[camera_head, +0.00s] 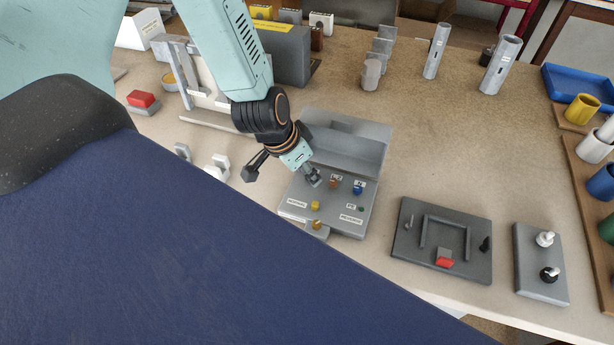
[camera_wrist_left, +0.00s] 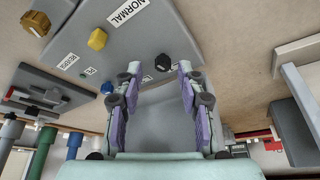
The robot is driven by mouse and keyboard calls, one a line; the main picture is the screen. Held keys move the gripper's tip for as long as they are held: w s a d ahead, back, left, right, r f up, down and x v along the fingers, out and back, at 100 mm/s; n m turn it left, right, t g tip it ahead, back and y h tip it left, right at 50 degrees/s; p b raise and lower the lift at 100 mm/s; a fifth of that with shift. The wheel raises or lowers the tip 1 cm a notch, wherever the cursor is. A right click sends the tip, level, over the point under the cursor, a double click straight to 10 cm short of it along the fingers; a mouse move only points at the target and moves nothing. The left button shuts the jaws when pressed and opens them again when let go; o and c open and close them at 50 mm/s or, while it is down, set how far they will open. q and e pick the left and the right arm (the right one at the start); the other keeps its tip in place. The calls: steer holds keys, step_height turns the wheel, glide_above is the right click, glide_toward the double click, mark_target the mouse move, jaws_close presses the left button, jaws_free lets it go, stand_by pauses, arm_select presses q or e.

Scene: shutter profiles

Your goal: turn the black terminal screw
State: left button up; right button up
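The black terminal screw (camera_wrist_left: 163,62) shows in the left wrist view on a grey terminal box, just beyond and between my fingertips. My left gripper (camera_wrist_left: 158,70) is open with nothing between its purple-padded fingers; I cannot tell whether the tips touch the screw. In the head view the left gripper (camera_head: 314,179) points down at the upper left part of the box (camera_head: 333,216) and hides the black screw. A blue screw (camera_head: 357,188), a brown one (camera_head: 333,183) and a yellow knob (camera_head: 315,205) sit nearby. My right gripper is not in view.
The box's raised grey back (camera_head: 345,148) stands behind the screws. To the right lie a dark fixture plate (camera_head: 410,247) with a red block (camera_head: 445,263) and a switch plate (camera_head: 535,270). Tubes (camera_head: 436,50) stand at the back. The table's middle right is clear.

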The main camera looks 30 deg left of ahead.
arm_select(q)
steer(key=shift+w+f, duration=0.1)
steer(key=shift+f, duration=0.3)
steer(key=shift+w+a+f, duration=0.15)
steer(key=shift+a+f, duration=0.1)
steer(key=shift+d, duration=0.1)
steer(key=shift+d+r, duration=0.15)
steer(key=shift+c, duration=1.3)
jaws_close()
